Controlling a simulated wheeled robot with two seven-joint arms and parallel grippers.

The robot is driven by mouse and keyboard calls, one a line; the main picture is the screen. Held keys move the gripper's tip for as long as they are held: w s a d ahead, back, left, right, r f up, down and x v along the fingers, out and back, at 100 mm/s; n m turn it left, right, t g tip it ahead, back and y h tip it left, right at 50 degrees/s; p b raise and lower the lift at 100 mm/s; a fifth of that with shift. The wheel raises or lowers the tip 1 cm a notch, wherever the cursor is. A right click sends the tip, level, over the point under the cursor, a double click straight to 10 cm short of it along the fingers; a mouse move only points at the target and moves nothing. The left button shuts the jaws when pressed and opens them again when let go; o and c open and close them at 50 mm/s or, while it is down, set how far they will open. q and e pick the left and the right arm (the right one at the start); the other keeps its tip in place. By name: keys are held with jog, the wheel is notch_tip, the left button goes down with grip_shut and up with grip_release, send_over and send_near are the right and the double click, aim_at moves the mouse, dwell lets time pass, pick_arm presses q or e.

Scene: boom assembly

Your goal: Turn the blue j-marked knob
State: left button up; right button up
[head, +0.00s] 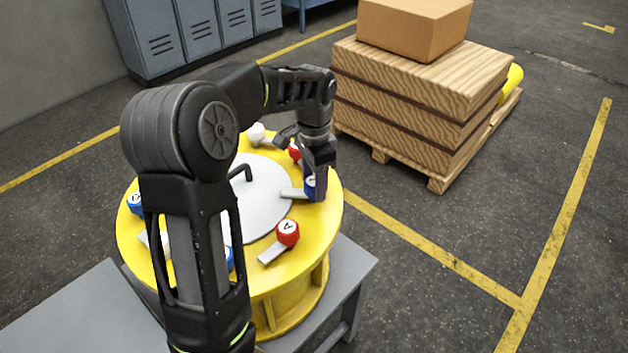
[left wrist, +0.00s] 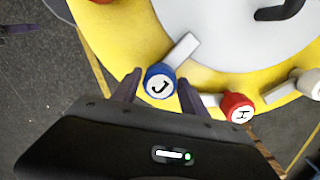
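The blue knob (left wrist: 159,83) marked J shows in the left wrist view on the yellow rim of a round drum, with a light grey lever (left wrist: 183,49) pointing inward to the white disc. In the head view this blue knob (head: 310,187) is partly hidden by my gripper. My left gripper (head: 315,178) is over it. In the left wrist view the open left gripper (left wrist: 159,76) has one finger on each side of the knob, with small gaps showing. My right gripper is in neither view.
A red H-marked knob (left wrist: 237,107) is close to the right finger. A red knob (head: 288,233), a white knob (head: 256,133) and blue knobs also ring the yellow drum (head: 328,215). A bent black handle (head: 241,172) stands on the disc. A loaded pallet (head: 450,183) is behind right.

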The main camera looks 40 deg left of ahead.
pick_arm(q)
jog(key=c, duration=1)
jog(key=shift+c, duration=0.2)
jog(key=shift+n, duration=0.3)
jog(key=n, duration=0.8)
jog(key=shift+n, duration=0.4)
jog(key=n, duration=0.4)
jog(key=shift+n, duration=2.2)
